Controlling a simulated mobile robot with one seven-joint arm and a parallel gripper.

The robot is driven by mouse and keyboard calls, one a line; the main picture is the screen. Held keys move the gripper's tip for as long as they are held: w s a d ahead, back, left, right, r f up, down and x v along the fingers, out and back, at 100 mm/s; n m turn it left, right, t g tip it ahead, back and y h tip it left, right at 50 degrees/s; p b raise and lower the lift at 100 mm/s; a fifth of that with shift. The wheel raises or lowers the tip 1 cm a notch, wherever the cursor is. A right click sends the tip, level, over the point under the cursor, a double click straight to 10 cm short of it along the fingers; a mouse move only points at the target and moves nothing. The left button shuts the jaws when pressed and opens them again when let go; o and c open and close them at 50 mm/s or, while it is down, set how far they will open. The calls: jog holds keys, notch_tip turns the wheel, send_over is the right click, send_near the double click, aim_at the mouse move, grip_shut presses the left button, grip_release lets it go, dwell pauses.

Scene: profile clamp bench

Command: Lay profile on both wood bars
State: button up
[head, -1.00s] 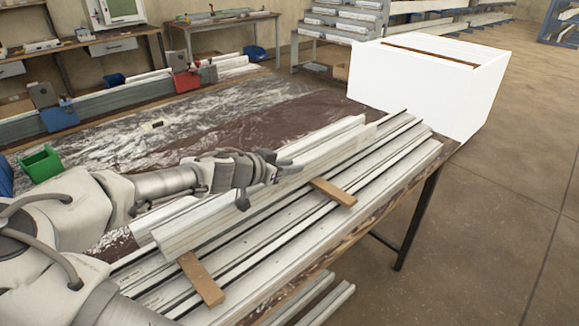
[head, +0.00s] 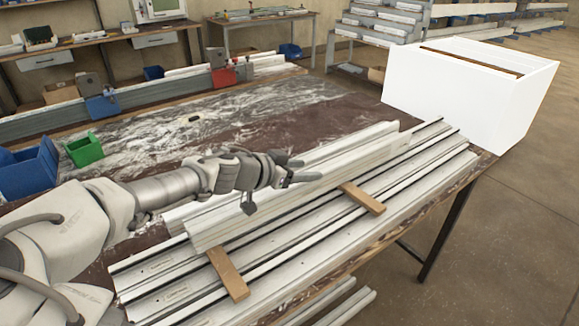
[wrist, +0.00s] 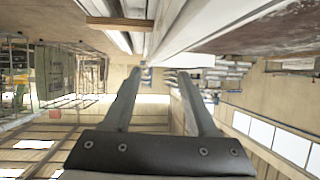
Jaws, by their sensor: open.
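The white profile (head: 290,200) lies lengthwise across the bench in the head view. Its near side runs along the far ends of two wood bars, one on the left (head: 229,273) and one on the right (head: 362,198). Whether it rests on them is hidden. My gripper (head: 306,170) is open and empty, at the profile's far side, close to its upper edge; contact cannot be told. The wrist view shows my two fingers (wrist: 164,74) apart with nothing between them. One wood bar (wrist: 118,22) and a long pale profile face (wrist: 205,28) show above them there.
More long profiles (head: 425,175) with dark strips lie under the wood bars. A white box (head: 455,100) stands at the bench's far right. A green bin (head: 84,150) and blue bin (head: 28,172) stand left. Bare brown bench top (head: 330,117) lies behind the profile.

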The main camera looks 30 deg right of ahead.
jog(key=shift+p+v, duration=0.4)
jog(key=shift+v, duration=2.2)
